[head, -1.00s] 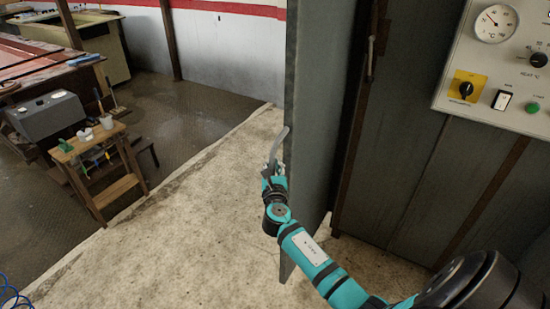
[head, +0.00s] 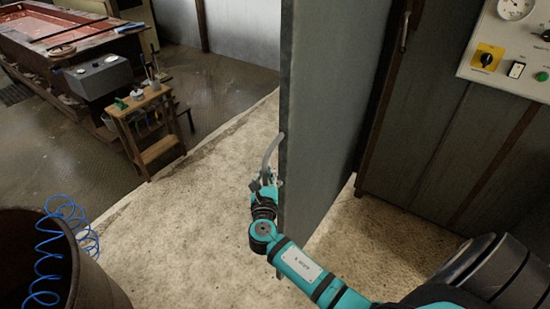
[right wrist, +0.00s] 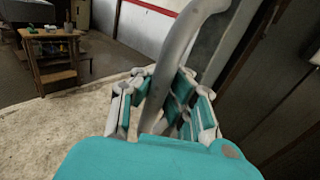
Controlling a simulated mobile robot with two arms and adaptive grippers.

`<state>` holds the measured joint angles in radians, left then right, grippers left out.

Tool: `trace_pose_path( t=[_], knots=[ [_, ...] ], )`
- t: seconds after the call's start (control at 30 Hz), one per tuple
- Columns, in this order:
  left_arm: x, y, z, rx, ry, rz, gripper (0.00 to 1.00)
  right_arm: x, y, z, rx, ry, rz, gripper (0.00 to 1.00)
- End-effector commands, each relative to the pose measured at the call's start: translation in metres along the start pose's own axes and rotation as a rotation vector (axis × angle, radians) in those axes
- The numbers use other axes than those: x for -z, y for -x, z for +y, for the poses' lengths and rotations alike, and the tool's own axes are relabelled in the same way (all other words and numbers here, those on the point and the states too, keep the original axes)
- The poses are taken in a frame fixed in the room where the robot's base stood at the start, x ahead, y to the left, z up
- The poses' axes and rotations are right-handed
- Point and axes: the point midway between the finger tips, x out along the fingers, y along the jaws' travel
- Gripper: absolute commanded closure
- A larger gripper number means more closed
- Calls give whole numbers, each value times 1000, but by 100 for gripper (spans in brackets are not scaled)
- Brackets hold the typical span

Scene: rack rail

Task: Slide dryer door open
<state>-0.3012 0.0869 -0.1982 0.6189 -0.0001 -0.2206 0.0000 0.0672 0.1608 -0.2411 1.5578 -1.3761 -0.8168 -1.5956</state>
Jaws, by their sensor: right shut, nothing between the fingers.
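The dryer door (head: 325,110) is a tall grey metal panel, seen nearly edge-on in the middle of the head view. A curved pale grey handle (head: 272,147) is on its near edge. My right gripper (head: 264,184) is at the lower part of this handle, beside the door edge. In the right wrist view the handle (right wrist: 186,40) runs down to the fingers and crosses in front of the palm. The fingers are shut with nothing gripped between them; whether they touch the handle I cannot tell. My left gripper is out of view.
A control panel (head: 512,55) is on the dark dryer wall at the right. A round brown tub (head: 98,285) with a blue coiled hose (head: 70,222) stands at lower left. A small wooden stand (head: 155,130) is farther back. The pale floor (head: 185,225) between is clear.

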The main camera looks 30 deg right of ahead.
Motion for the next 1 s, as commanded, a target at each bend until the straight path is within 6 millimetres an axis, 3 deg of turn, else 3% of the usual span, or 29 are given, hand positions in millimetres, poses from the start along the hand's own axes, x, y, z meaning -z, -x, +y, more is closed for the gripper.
trace_pose_path(
  t=[0.3, 0.5, 0.7, 1.0],
  knots=[
    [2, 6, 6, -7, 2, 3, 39, -3, 71, 44, 15, 2, -7, 100],
    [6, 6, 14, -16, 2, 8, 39, -3, 102, 65, 16, 4, -9, 100],
    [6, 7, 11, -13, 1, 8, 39, -4, 116, 75, 17, 5, -11, 100],
    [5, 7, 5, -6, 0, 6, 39, -4, 118, 76, 19, 5, -14, 100]
  ],
)
